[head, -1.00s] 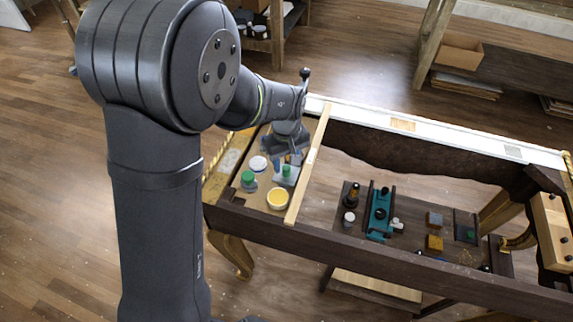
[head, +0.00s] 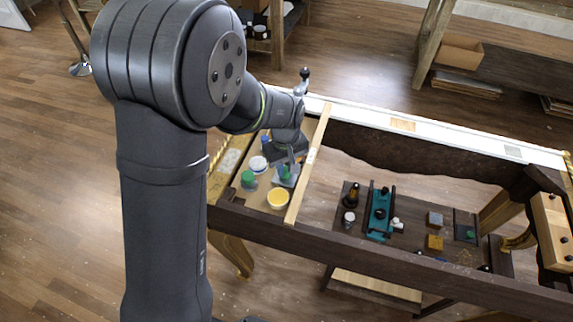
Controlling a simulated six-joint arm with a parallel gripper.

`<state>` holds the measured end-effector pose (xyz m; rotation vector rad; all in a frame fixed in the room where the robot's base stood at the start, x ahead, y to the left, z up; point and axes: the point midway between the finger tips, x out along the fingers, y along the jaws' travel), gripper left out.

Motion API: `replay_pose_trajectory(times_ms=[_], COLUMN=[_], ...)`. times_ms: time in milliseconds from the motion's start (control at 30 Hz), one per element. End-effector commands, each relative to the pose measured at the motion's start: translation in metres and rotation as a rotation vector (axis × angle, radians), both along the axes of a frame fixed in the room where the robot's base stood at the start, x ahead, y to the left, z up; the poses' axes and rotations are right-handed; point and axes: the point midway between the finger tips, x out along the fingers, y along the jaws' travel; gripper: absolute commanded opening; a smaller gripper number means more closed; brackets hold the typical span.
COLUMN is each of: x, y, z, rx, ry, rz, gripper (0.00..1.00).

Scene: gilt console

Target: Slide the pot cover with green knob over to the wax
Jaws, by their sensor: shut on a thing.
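The pot cover with the green knob (head: 284,181) is a pale grey plate lying on the left section of the console top, between the gripper and the wax. The wax (head: 278,198) is a round tin with a yellow top, just in front of the cover toward the camera; a small gap or slight contact cannot be told. My gripper (head: 288,168) points down and is shut on the green knob, with its fingers partly hiding it. My wrist hides the surface behind the gripper.
A second green-topped item (head: 248,177) stands left of the cover, with a white round lid (head: 258,163) behind it. A wooden strip (head: 306,172) bounds the section on the right. Beyond it, the console frame is open over a lower shelf with tools.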

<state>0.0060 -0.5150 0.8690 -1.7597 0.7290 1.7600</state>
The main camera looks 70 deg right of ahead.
Motion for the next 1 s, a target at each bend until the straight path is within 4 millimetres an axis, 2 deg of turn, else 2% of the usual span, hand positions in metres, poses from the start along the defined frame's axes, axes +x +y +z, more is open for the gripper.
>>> replay_pose_trajectory(times_ms=[200,400,767,800,900,1000], x=[0.0,0.0,0.0,0.0,0.0,0.0], y=[0.041,0.069,0.075,0.076,0.075,0.075], z=[0.001,0.0,0.0,0.0,0.0,0.0], rx=[0.0,0.001,0.005,0.006,0.005,0.004], ry=[0.0,-0.001,-0.001,-0.001,-0.001,-0.001], rz=[0.0,0.0,0.0,0.0,0.0,0.0], gripper=[0.0,0.0,0.0,0.26,0.43,0.43])
